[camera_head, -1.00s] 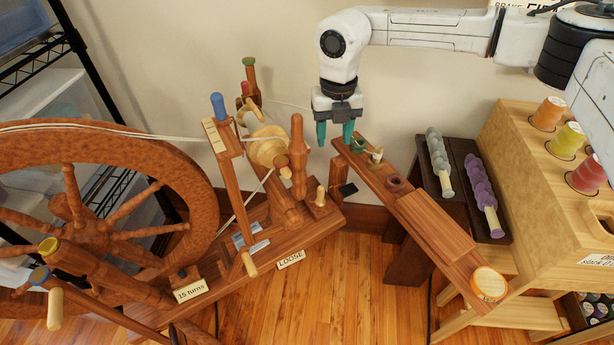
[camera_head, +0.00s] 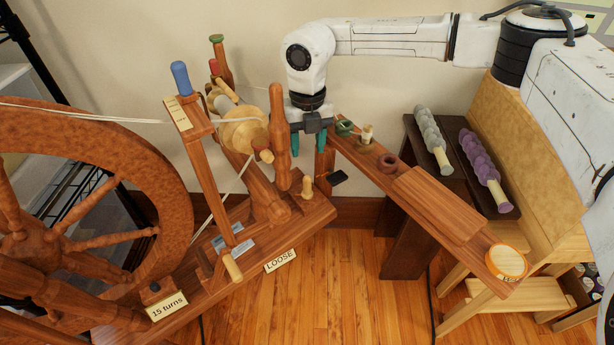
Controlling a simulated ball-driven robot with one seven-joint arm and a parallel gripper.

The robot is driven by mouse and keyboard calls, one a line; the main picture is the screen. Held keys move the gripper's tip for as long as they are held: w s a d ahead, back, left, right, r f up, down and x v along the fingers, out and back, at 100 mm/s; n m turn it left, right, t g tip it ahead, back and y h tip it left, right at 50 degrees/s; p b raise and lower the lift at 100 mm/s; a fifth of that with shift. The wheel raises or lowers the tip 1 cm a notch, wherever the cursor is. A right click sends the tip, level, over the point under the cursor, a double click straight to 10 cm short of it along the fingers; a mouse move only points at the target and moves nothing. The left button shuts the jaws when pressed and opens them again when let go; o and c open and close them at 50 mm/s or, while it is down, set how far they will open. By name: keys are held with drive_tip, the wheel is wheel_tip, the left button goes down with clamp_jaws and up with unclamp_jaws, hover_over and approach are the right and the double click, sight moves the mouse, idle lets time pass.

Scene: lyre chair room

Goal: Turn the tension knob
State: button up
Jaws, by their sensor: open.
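The wooden spinning wheel (camera_head: 150,165) stands at left and centre. A small pale wooden knob (camera_head: 307,187) stands upright on the right end of its sloping bench, beside a turned brown post (camera_head: 279,140). It looks like the tension knob, though no label on it shows. A card reading LOOSE (camera_head: 281,260) is on the bench's front edge. A pale-tipped handle (camera_head: 232,268) sticks out farther left. My gripper (camera_head: 308,142) points down with its teal fingers apart and empty. It appears above the pale knob in the picture, just right of the brown post, not touching the knob.
A narrow plank (camera_head: 440,215) with small pegs and a round orange-rimmed disc (camera_head: 507,260) runs close on the right. A tag reads 15 turns (camera_head: 166,306). Bare floor shows in front.

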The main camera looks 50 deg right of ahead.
sight(308, 177)
wheel_tip(308, 177, down, 10)
drive_tip(key=b, duration=0.3)
drive_tip(key=shift+r, duration=0.25)
drive_tip(key=shift+c, duration=0.4)
clamp_jaws()
